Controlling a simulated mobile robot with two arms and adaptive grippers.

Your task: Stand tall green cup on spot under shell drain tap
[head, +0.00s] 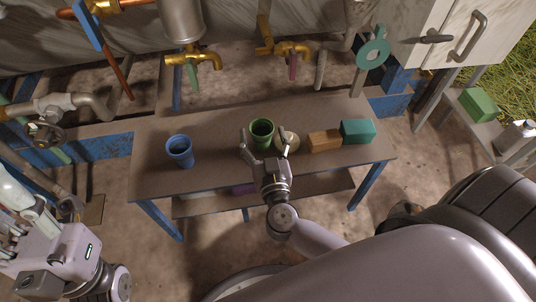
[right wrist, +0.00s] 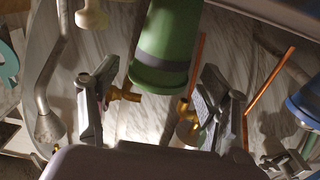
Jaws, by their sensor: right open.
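The tall green cup (head: 262,130) stands upright on the bench, near its middle. My right gripper (head: 267,143) is open, with its fingers at either side of the cup's near part. In the right wrist view the cup (right wrist: 167,45) shows between and beyond the open fingers (right wrist: 155,103); I cannot tell whether either finger touches it. Above the bench are a brass tap with a green handle (head: 205,60), under a steel vessel, and a brass tap with a pink handle (head: 290,50). Which is the shell drain is unclear. My left gripper (head: 18,215) is at the lower left, partly cut off.
A blue cup (head: 180,150) stands left on the bench (head: 218,139). A pale round item (head: 281,137) is close right of the green cup, partly behind my finger. An orange-brown block (head: 324,141) and a teal block (head: 357,131) stand further right. Bench between the cups is clear.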

